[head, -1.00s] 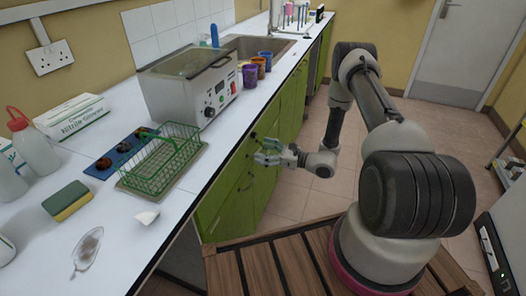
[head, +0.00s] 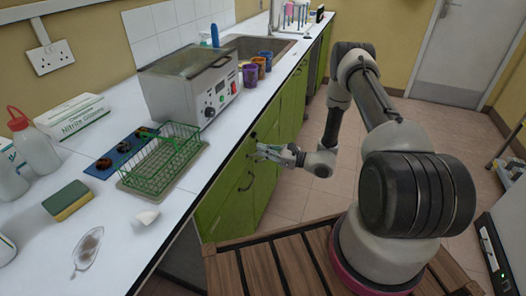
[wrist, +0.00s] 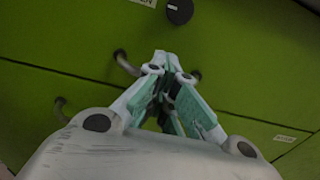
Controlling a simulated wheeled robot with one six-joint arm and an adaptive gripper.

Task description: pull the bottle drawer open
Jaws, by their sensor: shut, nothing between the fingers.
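My gripper (head: 262,150) is shut in front of the green drawer fronts (head: 243,200) under the counter. In the wrist view its fingertips (wrist: 168,62) meet over the middle of a metal bar handle (wrist: 124,62), whose ends show on either side. The fingers hide the handle's middle; I cannot tell whether they touch it. The drawer front (wrist: 70,35) with this handle looks flush with its neighbours. The labels are too small or blurred to read, so I cannot tell which drawer is the bottle drawer.
Another handle (wrist: 60,108) is at the lower left, and a dark round knob (wrist: 180,10) is above the fingers. The white counter (head: 190,185) carries a green wire rack (head: 160,165) and a metal bath (head: 190,88). Tiled floor (head: 310,185) lies right of the cabinets.

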